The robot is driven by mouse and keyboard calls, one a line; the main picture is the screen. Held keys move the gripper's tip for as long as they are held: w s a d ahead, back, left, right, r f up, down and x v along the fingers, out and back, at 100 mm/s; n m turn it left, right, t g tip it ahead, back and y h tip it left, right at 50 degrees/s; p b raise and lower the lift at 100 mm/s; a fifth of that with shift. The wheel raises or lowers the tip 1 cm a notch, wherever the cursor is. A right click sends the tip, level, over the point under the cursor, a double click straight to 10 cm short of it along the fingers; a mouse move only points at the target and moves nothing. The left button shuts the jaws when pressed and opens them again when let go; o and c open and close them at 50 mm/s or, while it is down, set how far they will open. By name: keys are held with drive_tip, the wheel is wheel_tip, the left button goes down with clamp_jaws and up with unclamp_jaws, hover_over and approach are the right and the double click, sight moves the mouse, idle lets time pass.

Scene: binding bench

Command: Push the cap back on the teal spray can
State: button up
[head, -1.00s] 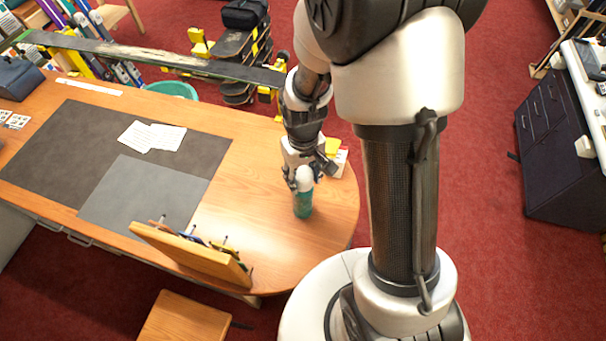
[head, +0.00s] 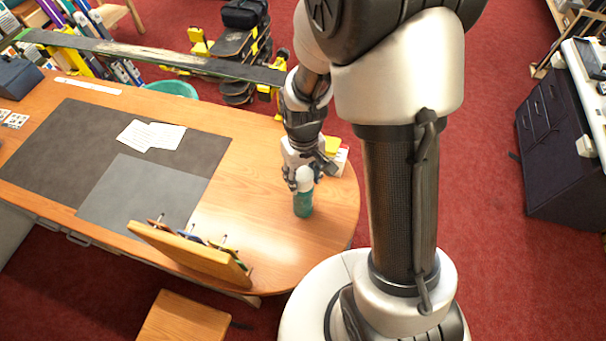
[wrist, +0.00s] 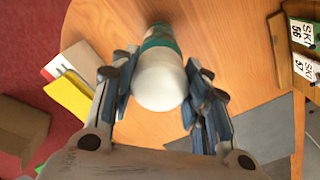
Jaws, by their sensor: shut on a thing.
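The teal spray can (head: 303,205) stands upright on the right end of the wooden bench. The white cap (head: 304,174) is at the top of the can, between the fingers of my gripper (head: 303,182). In the wrist view the cap (wrist: 160,82) fills the space between the fingertips of my gripper (wrist: 159,90), with the teal can (wrist: 160,36) directly behind it. My gripper is shut on the cap. The cap and can look in line. Whether the cap is fully seated cannot be told, as the fingers and cap hide the seam.
A wooden tool rack (head: 190,255) stands at the bench's front edge, left of the can. A yellow and white item (head: 338,160) lies behind my gripper. Grey mats (head: 150,195) and papers (head: 152,135) lie to the left. The bench (head: 265,225) around the can is clear.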

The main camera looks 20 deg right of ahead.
drive_tip(key=o, duration=0.8)
drive_tip(key=shift+o, duration=0.3)
drive_tip(key=o, duration=0.5)
drive_tip(key=shift+c, duration=0.2)
drive_tip(key=shift+r+p, duration=2.65)
drive_tip(key=shift+r, duration=0.9)
clamp_jaws()
